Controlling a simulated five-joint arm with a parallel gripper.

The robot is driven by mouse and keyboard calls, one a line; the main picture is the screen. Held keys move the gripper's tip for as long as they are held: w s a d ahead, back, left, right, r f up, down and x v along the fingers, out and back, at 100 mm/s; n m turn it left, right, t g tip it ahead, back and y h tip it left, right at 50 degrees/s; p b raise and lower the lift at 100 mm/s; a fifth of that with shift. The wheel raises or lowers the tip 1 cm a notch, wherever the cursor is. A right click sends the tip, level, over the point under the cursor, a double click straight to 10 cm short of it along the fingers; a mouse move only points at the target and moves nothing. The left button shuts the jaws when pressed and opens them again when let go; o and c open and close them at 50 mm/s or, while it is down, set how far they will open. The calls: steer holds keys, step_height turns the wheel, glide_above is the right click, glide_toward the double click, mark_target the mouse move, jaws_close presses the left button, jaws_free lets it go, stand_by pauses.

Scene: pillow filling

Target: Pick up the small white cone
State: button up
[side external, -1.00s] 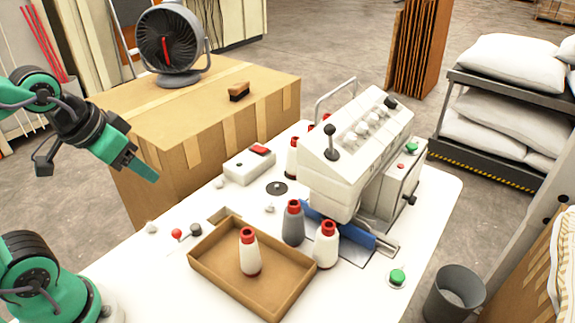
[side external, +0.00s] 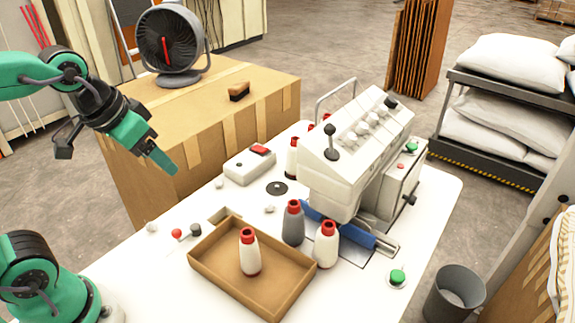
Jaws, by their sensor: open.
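A small white cone (side external: 250,257) with a red top and red base stands upright in the shallow brown tray (side external: 209,273) on the white table. Another white cone (side external: 326,247) with a red top stands just right of the tray, and a third (side external: 292,158) is partly hidden behind the machine. A grey cone (side external: 293,225) with a red top stands behind the tray. My gripper (side external: 162,158) is open and empty, high at the left, well away from the cones. Only one green finger shows clearly.
A white sewing machine (side external: 345,155) stands right of the cones. A control box (side external: 250,167) with a red switch lies on the table behind the tray. A large cardboard box (side external: 240,110) carries a fan (side external: 170,42) and a brush (side external: 239,92). Small knobs lie near the tray's left side.

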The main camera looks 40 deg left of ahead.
steer(key=w+d+g, duration=0.1)
steer(key=w+d, duration=0.4)
steer(key=w, duration=0.2)
steer(key=m+g, duration=0.2)
steer(key=g, duration=0.2)
glide_above(326, 237)
steer(key=a, duration=0.1)
steer(key=f, duration=0.7)
steer(key=w+f, duration=0.1)
steer(key=f, duration=0.3)
steer(key=shift+a+f, duration=0.1)
steer(key=shift+a, duration=0.1)
steer(key=shift+d+f, duration=0.45)
steer(key=shift+f, duration=0.1)
steer(key=shift+f, duration=3.8)
steer(key=c, duration=1.2)
